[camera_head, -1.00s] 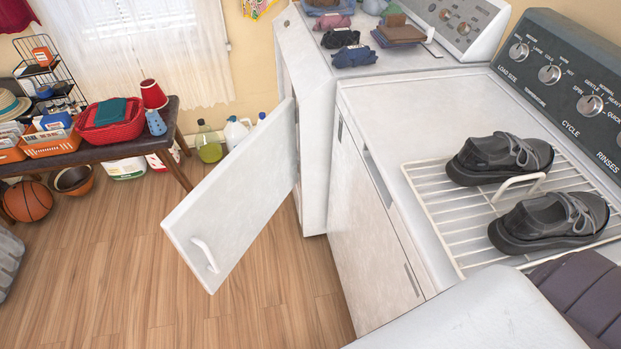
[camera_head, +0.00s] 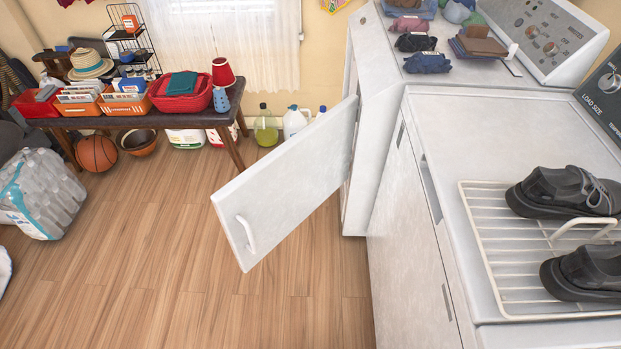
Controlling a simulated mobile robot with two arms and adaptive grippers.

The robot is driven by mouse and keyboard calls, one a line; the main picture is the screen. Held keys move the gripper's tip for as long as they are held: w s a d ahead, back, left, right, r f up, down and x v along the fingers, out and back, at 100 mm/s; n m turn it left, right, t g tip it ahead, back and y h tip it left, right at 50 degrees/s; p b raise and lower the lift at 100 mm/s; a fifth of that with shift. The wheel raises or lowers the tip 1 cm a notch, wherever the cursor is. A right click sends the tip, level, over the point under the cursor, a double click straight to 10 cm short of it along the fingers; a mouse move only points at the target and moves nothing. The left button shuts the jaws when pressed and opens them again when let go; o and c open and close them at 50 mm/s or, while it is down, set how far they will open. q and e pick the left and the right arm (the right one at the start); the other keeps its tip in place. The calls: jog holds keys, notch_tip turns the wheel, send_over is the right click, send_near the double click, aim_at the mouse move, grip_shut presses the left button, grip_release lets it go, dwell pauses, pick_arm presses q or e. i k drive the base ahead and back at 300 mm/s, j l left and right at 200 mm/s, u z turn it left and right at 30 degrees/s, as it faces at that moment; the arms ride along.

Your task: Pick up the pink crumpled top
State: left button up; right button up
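A dusky pink crumpled cloth (camera_head: 409,25), which looks like the pink top, lies on the white far machine (camera_head: 425,76) near its left edge. A black crumpled cloth (camera_head: 415,43) and a dark blue one (camera_head: 427,63) lie in a row in front of it. The pink cloth is small in the picture, so its exact shape is hard to tell. Neither of my grippers is in view.
The far machine's white door (camera_head: 285,185) stands wide open over the floor. A wire rack (camera_head: 500,262) with black shoes (camera_head: 565,192) sits on the near machine (camera_head: 485,125). A bench (camera_head: 200,118) with baskets stands at the back wall.

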aim_at(404, 25)
jog(key=i+j+z, duration=1)
jog(key=j, duration=0.3)
jog(key=i+j+z, duration=0.25)
jog(key=j, duration=0.2)
jog(key=i+j+z, duration=0.25)
jog(key=j, duration=0.2)
jog(key=k, duration=0.1)
